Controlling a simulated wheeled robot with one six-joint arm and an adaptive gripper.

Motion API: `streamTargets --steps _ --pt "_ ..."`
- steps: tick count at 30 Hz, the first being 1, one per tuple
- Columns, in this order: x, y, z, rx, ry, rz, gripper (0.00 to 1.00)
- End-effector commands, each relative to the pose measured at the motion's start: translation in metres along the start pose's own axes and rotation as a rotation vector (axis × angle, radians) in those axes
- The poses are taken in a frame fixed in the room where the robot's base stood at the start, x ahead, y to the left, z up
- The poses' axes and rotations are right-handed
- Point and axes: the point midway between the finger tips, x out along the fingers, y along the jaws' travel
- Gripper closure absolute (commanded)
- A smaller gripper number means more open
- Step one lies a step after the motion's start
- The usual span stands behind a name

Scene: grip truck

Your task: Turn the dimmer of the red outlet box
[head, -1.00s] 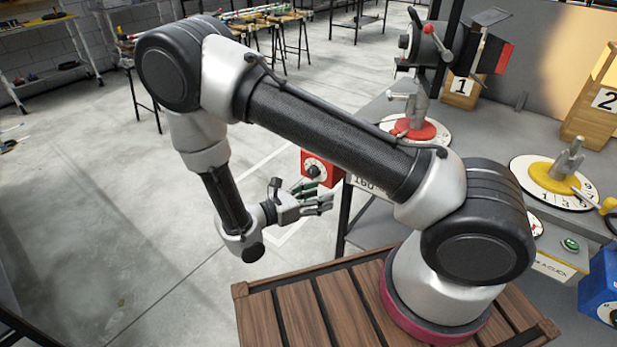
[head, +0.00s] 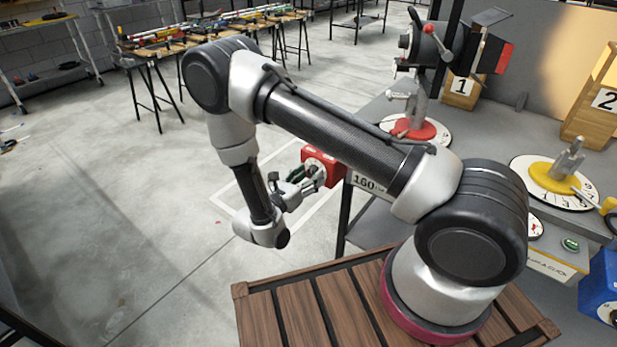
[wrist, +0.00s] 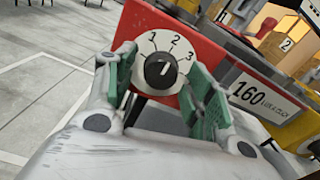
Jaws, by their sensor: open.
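The red outlet box (head: 328,168) is at the table's near left edge in the head view. In the wrist view the red box (wrist: 205,48) fills the upper middle. Its dimmer is a black knob (wrist: 160,70) on a white dial (wrist: 148,48) marked 1, 2 and 3. My gripper (wrist: 158,84) is open, with one green-padded finger on each side of the knob. I cannot tell whether the pads touch it. In the head view my gripper (head: 306,180) is in front of the box's dial face and hides most of the dial.
A sign reading 160 (wrist: 262,96) is to the right of the box. The grey table (head: 470,140) holds a red-based stand (head: 418,131), a yellow-based stand (head: 556,176) and a blue box (head: 600,285).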

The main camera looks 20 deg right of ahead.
Motion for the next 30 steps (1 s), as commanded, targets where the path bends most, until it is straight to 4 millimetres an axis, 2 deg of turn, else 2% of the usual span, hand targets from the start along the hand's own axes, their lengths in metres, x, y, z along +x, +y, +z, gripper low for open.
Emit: streamTargets --steps 4,5,12,22,30 --pt "-0.0001 0.0 0.0 0.0 0.0 0.0 0.46" --pt "-0.0001 -0.0001 0.0 0.0 0.0 0.0 0.5" --pt "-0.0002 -0.0001 0.0 0.0 0.0 0.0 0.92" --pt "-0.0002 -0.0002 -0.0001 0.039 0.001 -0.001 0.92" --pt "-0.0003 0.0 -0.0002 0.202 0.001 -0.001 0.92"
